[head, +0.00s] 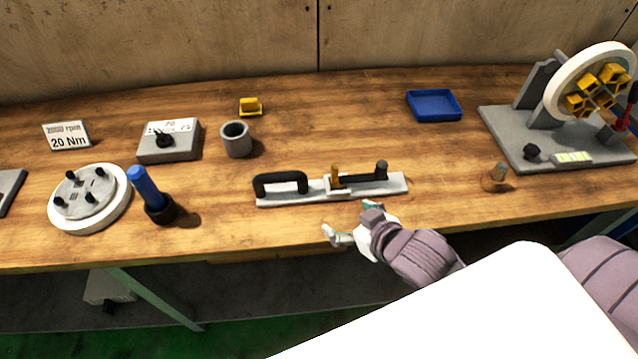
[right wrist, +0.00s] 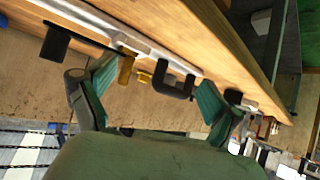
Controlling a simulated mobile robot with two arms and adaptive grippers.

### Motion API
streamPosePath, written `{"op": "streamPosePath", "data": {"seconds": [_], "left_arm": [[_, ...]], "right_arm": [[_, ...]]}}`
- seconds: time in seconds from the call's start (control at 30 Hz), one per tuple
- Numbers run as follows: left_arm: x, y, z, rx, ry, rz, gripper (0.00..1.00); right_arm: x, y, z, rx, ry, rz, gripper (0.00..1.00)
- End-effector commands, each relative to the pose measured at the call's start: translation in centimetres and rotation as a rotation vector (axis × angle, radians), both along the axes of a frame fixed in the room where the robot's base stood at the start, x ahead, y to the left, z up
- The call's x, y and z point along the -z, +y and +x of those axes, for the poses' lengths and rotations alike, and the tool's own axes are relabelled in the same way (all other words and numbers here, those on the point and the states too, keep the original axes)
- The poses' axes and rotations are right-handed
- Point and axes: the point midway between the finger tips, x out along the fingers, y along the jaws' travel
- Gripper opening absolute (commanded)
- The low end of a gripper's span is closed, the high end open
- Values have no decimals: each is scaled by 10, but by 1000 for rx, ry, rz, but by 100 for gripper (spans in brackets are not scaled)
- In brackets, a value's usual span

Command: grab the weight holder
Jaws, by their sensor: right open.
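A long flat grey bar (head: 300,195) with a black loop handle (head: 282,180) lies near the front edge of the wooden bench. It also carries a small brown piece and a black rod with a knob; it is likely the weight holder, though no label shows this. My right gripper (head: 350,222) is open and empty at the bench's front edge, just in front of the bar and apart from it. In the right wrist view, the black handle (right wrist: 174,82) shows beyond and between the open fingers (right wrist: 157,85). My left gripper is not in view.
A blue tray (head: 435,116), yellow block (head: 250,110), grey cup (head: 237,147) and control box (head: 168,152) stand behind. A blue-handled tool (head: 146,188) and round plate (head: 56,219) are left.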

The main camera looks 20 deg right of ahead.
Motion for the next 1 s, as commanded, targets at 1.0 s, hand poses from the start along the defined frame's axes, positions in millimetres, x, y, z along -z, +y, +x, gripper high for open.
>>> {"op": "streamPosePath", "data": {"seconds": [1.0], "left_arm": [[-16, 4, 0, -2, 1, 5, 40]], "right_arm": [[-1, 49, 111, -116, -214, 106, 91]]}}
